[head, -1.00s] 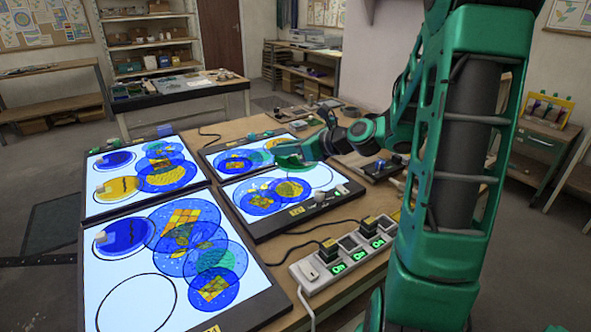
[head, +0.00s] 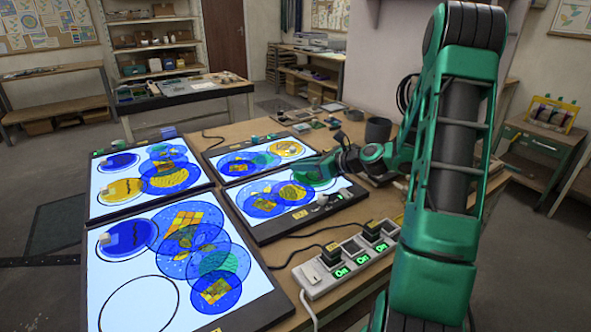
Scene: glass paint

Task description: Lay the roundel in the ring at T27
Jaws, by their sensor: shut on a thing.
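My gripper (head: 322,168) is low over the right end of the nearer right light panel (head: 262,232). A black ring (head: 337,181) on that panel shows only in part beneath the gripper. I cannot tell whether the roundel touches the panel. The yellow panel labels, one at the panel's front edge (head: 299,214), are too small to read, so I cannot tell which ring is T27. Another ring (head: 139,277), on the large front left panel, is empty.
Blue and yellow discs overlap on the panels. A yellow roundel (head: 288,149) lies in the far right panel's ring. Small pale blocks (head: 322,199) sit near the gripper. A power strip (head: 345,258) with plugs and cables lies in front. A dark cup (head: 378,130) stands behind my arm.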

